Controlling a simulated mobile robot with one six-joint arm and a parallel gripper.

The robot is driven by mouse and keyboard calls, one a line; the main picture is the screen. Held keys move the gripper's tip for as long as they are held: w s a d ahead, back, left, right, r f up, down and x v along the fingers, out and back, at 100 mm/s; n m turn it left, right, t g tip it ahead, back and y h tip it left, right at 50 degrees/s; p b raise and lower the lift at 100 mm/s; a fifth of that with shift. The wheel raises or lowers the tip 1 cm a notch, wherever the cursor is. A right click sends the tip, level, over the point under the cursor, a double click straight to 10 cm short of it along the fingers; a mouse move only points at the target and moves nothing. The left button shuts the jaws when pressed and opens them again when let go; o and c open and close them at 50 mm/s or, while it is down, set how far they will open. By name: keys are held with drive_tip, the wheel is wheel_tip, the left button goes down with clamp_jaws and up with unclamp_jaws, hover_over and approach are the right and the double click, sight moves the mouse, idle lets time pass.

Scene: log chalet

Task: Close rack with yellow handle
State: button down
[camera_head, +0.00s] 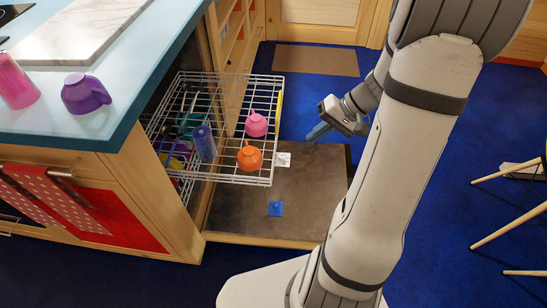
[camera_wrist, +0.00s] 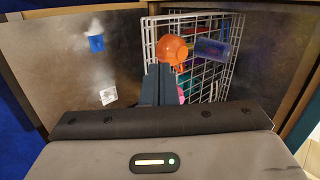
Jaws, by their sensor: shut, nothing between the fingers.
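The white wire rack (camera_head: 262,183) is pulled out of the dishwasher over its lowered door. A yellow handle (camera_head: 280,103) shows at its outer right edge, partly hidden by the wires. An orange cup (camera_head: 249,158), a pink cup (camera_head: 257,124) and a blue tumbler (camera_head: 204,144) sit in the rack. My gripper (camera_head: 314,134) is shut and empty, to the right of the rack and apart from it in the head view. In the wrist view, the blue fingers (camera_wrist: 157,84) are together, with the rack (camera_wrist: 147,38) beyond them; the handle cannot be made out there.
The open door (camera_head: 235,208) lies flat below the rack, with a blue piece (camera_head: 275,209) and a white label (camera_head: 283,159) on it. The counter (camera_head: 120,118) holds a purple cup (camera_head: 85,93). Chair legs (camera_head: 508,231) stand at right. Blue floor (camera_head: 440,200) is clear between.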

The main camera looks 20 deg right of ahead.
drive_tip(key=w+d+f+m+t+b, duration=0.1)
drive_tip(key=w+d+f+b, duration=0.2)
drive_tip(key=f, duration=0.5)
drive_tip(key=w+a+f+y+b, duration=0.1)
drive_tip(key=w+a+f+b, duration=0.2)
drive_tip(key=a+f, duration=0.4)
drive_tip(key=shift+a+t+b, duration=0.3)
drive_tip(key=shift+a+b, duration=0.3)
drive_tip(key=shift+a, duration=0.7)
